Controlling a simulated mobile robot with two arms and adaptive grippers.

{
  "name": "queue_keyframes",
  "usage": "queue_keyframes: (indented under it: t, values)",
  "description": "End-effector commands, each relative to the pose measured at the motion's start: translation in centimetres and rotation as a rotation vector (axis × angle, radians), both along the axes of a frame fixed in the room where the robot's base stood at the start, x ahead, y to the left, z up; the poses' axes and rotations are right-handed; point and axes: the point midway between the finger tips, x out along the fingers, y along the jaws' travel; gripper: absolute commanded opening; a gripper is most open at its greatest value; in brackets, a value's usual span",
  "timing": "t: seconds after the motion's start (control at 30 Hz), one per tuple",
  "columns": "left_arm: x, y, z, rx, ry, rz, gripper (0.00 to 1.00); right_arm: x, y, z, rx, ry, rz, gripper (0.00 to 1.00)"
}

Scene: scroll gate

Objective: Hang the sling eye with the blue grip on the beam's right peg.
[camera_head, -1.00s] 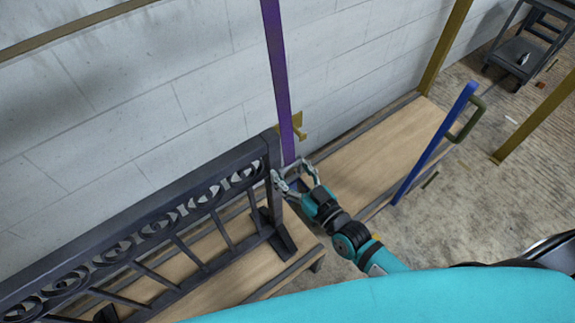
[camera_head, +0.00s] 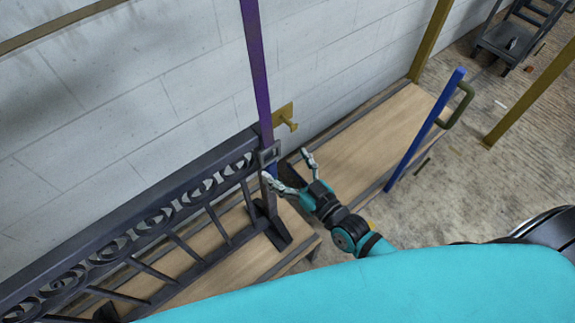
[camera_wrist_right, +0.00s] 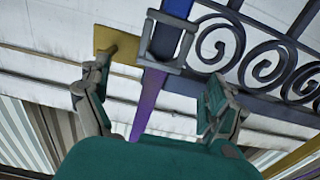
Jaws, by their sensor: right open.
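The purple sling strap (camera_head: 257,70) hangs from above. At its lower end are a grey square metal eye (camera_head: 269,154) and a blue grip (camera_head: 271,171). The eye (camera_wrist_right: 160,57) and grip (camera_wrist_right: 172,22) also show in the right wrist view, ahead of the jaws. My right gripper (camera_head: 288,167) is open and empty, with the eye and grip near its left finger; contact cannot be told. A brass peg on a plate (camera_head: 287,115) is right of the strap, and shows at upper left in the wrist view (camera_wrist_right: 118,45). My left gripper is not in view.
A dark scroll gate (camera_head: 150,220) stands at left, its end post close behind the eye. Wooden platforms (camera_head: 365,140) lie along the block wall. A blue bar (camera_head: 425,130) with an olive handle stands at right. A dark cart (camera_head: 510,42) is at the far right.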

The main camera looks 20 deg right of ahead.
Motion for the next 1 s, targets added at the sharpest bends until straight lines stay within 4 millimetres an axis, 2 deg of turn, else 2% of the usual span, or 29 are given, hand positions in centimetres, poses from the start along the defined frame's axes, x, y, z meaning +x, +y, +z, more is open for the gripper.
queue_keyframes:
  t: [0.17, 0.27, 0.7, 0.83, 1.0]
  values:
    - [-0.1, 0.2, 0.0, 0.002, 0.002, 0.000, 0.54, -0.3, -0.1, -0.2, -0.002, 0.004, 0.000, 0.93]
    - [-0.1, 0.1, 0.0, 0.001, 0.001, 0.000, 0.54, -1.3, -0.5, -0.3, -0.003, 0.006, 0.001, 0.93]
    - [0.0, 0.0, 0.0, 0.000, 0.000, 0.000, 0.54, -9.3, -3.8, -0.1, -0.002, 0.004, 0.000, 0.93]
    - [0.0, 0.0, 0.0, 0.000, 0.000, 0.000, 0.54, -10.6, -4.3, -0.1, -0.001, 0.002, 0.001, 0.93]
    - [0.0, 0.0, 0.0, 0.000, 0.000, 0.000, 0.54, -11.1, -4.6, 0.0, -0.001, 0.000, 0.001, 0.93]
